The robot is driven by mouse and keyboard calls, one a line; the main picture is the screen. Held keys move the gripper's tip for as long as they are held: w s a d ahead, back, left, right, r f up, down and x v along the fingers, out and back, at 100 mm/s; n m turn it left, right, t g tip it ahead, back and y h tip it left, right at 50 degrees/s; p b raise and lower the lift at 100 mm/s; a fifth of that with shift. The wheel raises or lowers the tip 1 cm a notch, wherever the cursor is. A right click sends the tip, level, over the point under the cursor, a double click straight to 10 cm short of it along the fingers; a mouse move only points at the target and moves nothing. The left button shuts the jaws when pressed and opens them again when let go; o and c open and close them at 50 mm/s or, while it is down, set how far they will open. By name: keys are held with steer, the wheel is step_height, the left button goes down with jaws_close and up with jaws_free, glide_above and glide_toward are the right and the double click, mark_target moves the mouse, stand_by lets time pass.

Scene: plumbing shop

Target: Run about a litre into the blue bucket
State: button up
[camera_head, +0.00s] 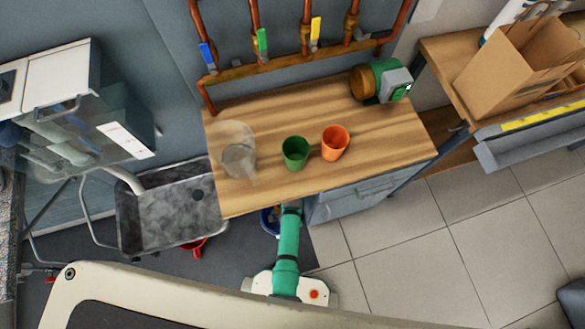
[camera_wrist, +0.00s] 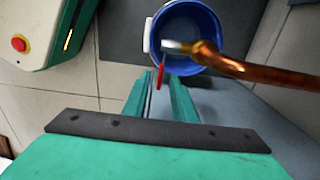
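The blue bucket (camera_wrist: 212,68) stands on the dark floor in the wrist view. In the head view it shows partly (camera_head: 267,222), below the bench edge and mostly behind my green arm. A copper pipe (camera_wrist: 255,72) comes in from the right, and its silver end (camera_wrist: 176,46) is over the bucket's opening. A red lever (camera_wrist: 160,76) hangs below the pipe end. My gripper (camera_wrist: 162,82) is open, with its two green fingers either side of the lever and small gaps visible. No stream shows at the pipe end. I cannot tell whether the bucket holds water.
The wooden bench (camera_head: 275,110) carries a clear container (camera_head: 238,155), a green cup (camera_head: 295,152), an orange cup (camera_head: 335,141) and a green pump (camera_head: 388,80). Copper pipes with coloured levers (camera_head: 262,42) run behind. A sink (camera_head: 165,210) stands left. Tiled floor is clear at right.

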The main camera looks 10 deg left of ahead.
steer(key=shift+w+f, duration=0.1)
steer(key=shift+f, duration=0.65)
jaws_close()
steer(key=shift+s+a, duration=0.25)
stand_by(0.8)
